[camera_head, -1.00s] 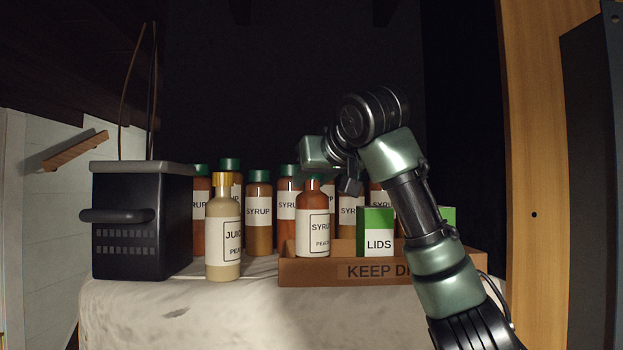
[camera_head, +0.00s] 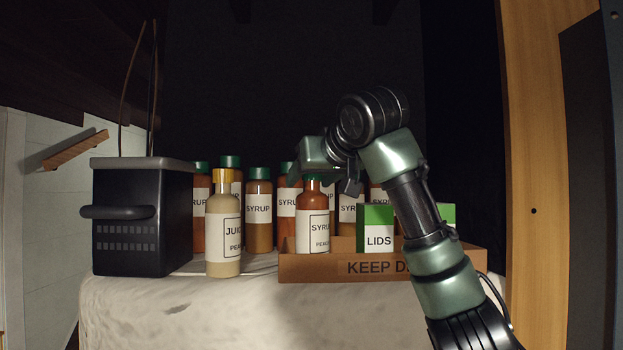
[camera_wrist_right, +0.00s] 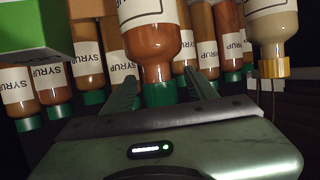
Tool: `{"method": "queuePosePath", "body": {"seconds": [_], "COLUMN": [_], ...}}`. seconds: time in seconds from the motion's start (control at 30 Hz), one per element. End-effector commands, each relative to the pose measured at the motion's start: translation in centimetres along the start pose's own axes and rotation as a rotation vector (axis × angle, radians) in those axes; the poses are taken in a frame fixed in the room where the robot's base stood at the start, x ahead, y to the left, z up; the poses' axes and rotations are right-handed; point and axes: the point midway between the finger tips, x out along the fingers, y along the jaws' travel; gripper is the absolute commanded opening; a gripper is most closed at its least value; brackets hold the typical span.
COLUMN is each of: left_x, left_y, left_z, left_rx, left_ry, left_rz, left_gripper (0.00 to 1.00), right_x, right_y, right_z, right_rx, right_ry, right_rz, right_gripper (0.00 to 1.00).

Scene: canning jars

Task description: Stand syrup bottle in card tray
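The syrup bottle (camera_head: 313,228), orange-red with a green cap and a peach label, stands upright at the left end of the brown card tray (camera_head: 300,269). Its base meets the tray's front wall, and I cannot see its underside. My right gripper (camera_head: 318,178) is over the bottle from above. In the right wrist view, which is upside down, the fingers of my right gripper (camera_wrist_right: 162,80) lie on either side of the bottle's cap (camera_wrist_right: 160,95), with small gaps showing; it looks open. My left gripper is out of view.
A green and white lids box (camera_head: 377,240) stands in the tray right of the bottle. A juice bottle (camera_head: 223,245) stands left of the tray. Several other syrup bottles (camera_head: 259,215) stand behind. A black canner (camera_head: 143,235) is at left. The cloth in front is clear.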

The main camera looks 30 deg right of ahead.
Motion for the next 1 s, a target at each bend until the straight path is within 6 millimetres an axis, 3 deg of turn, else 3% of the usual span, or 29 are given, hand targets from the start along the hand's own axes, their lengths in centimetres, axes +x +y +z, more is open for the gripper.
{"method": "queuePosePath", "body": {"seconds": [0.17, 0.53, 1.0], "left_x": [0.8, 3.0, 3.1], "left_y": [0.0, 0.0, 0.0], "left_z": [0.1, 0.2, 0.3], "left_rx": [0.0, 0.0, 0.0], "left_ry": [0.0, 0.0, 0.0], "left_rz": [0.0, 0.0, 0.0], "left_gripper": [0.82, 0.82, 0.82], "right_x": [-1.3, -7.1, -7.9], "right_y": [-0.1, -0.1, 0.0], "right_z": [0.1, 0.1, 0.0], "right_rx": [0.0, 0.0, 0.0], "right_ry": [0.004, 0.005, 0.002], "right_rz": [-0.002, -0.002, 0.0], "right_gripper": [0.57, 0.57, 0.57]}}
